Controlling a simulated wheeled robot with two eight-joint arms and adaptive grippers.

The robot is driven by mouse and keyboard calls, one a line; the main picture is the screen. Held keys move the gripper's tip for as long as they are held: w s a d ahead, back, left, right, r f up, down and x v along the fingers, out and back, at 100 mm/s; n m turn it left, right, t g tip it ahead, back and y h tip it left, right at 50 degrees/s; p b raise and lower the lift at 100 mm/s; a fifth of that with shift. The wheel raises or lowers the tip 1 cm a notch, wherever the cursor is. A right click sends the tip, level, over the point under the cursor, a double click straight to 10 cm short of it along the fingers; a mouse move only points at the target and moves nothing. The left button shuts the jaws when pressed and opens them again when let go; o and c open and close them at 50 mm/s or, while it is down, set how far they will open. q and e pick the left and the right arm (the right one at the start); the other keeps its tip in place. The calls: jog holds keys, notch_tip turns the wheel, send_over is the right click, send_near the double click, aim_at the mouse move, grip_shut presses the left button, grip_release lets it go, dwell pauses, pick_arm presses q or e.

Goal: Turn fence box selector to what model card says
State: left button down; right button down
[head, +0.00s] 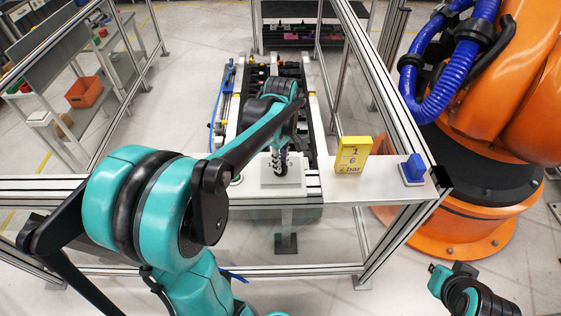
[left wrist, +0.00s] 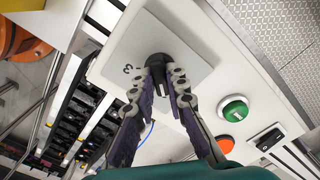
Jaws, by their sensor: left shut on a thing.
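The black selector knob (left wrist: 159,68) sits on a pale grey plate (left wrist: 124,45) on the white fence box. In the left wrist view my left gripper (left wrist: 166,78) has one finger on each side of the knob and is shut on it. A digit that looks like 3 shows on the plate; other marks are hidden or unclear. In the head view the left gripper (head: 281,164) is over the plate (head: 270,180). The yellow model card (head: 353,154) stands upright to the right; its lines seem to read 1, 6 and 2 bar. My right gripper (head: 452,270) is low at right, its jaws unclear.
A green button (left wrist: 236,109), an orange-red button (left wrist: 225,143) and a black rocker switch (left wrist: 268,137) are near the knob. A blue device (head: 413,168) stands right of the card. Fence posts and an orange robot (head: 460,230) bound the right side.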

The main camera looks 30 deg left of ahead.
pick_arm(q)
jog(key=c, duration=1.5)
grip_release()
jog(key=shift+c, duration=0.2)
notch_tip(320, 180, up, 12)
jog(key=s+d+f+m+t, duration=0.7)
jog(key=s+d+f+m, duration=0.4)
jog(key=m, duration=0.6)
notch_tip(320, 180, down, 22)
jog(key=b, duration=2.3)
jog(key=shift+a+r+n, duration=0.15)
jog(key=shift+r+n, duration=0.1)
jog(key=shift+n, duration=0.05)
